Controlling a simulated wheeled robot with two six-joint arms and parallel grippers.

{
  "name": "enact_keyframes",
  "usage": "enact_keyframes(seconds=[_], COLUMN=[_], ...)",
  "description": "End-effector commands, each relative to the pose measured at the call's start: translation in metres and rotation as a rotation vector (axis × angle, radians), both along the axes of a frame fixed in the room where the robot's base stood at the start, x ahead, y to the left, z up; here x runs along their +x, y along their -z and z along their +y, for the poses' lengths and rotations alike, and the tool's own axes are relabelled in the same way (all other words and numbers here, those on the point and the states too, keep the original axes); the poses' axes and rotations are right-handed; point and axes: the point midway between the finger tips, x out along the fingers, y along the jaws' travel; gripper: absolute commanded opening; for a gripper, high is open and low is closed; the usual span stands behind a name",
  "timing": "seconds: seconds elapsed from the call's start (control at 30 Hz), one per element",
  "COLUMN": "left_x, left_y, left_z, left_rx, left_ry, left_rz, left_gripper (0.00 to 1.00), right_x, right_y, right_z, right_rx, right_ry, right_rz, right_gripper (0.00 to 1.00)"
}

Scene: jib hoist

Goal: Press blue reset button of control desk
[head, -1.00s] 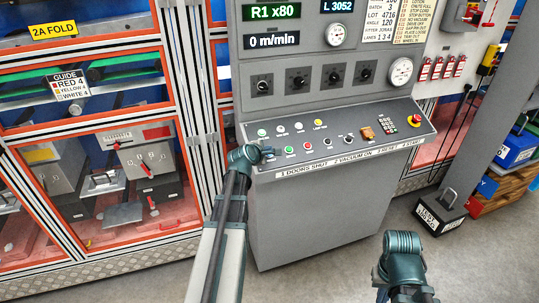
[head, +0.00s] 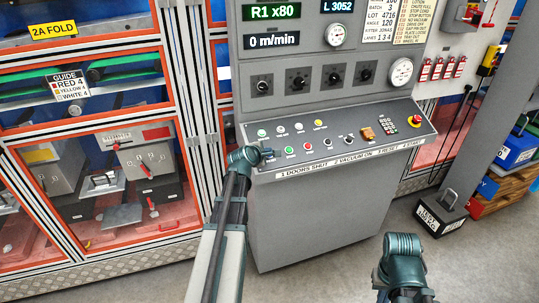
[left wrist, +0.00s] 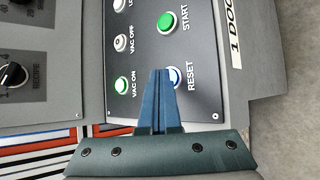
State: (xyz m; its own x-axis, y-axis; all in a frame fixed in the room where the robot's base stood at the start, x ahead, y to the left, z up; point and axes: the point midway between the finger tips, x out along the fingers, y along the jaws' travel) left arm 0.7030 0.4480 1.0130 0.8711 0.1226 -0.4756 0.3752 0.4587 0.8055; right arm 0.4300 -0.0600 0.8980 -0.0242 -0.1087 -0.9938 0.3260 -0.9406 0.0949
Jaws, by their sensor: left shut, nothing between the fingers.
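The control desk (head: 345,138) stands in front of me, with a sloped panel of buttons. The blue RESET button (left wrist: 175,77) has a pale ring and sits beside its RESET label in the left wrist view, partly covered by my fingers. In the head view my left gripper (head: 270,153) hides that spot at the panel's left front. The fingers of my left gripper (left wrist: 160,72) are shut and empty. Their tips overlap the button's edge in the left wrist view; I cannot tell whether they touch it. My right gripper is not visible; part of my right arm shows at the lower right.
The green START button (left wrist: 167,22) and green VAC ON button (left wrist: 122,84) are close to the fingers. A red button (head: 307,146) and a red emergency stop (head: 416,120) are farther right on the panel. A weight block (head: 441,215) stands on the floor at right.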

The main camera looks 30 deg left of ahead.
Motion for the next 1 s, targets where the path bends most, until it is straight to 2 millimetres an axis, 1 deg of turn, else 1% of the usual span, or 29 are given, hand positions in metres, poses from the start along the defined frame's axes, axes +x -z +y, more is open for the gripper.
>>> enact_keyframes(seconds=[0.3,0.57,1.0], left_x=[0.001,0.001,-0.003], left_y=[0.004,0.003,-0.014], left_z=[0.002,0.001,-0.004], left_rx=[0.000,0.001,0.000], left_ry=[0.000,0.000,0.000], left_rz=[0.000,0.001,0.001], left_gripper=[0.00,0.00,0.00], right_x=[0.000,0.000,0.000], right_y=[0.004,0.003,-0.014], right_z=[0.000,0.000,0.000], right_rx=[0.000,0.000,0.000], right_ry=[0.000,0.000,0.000], right_rz=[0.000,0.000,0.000], right_gripper=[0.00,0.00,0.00])
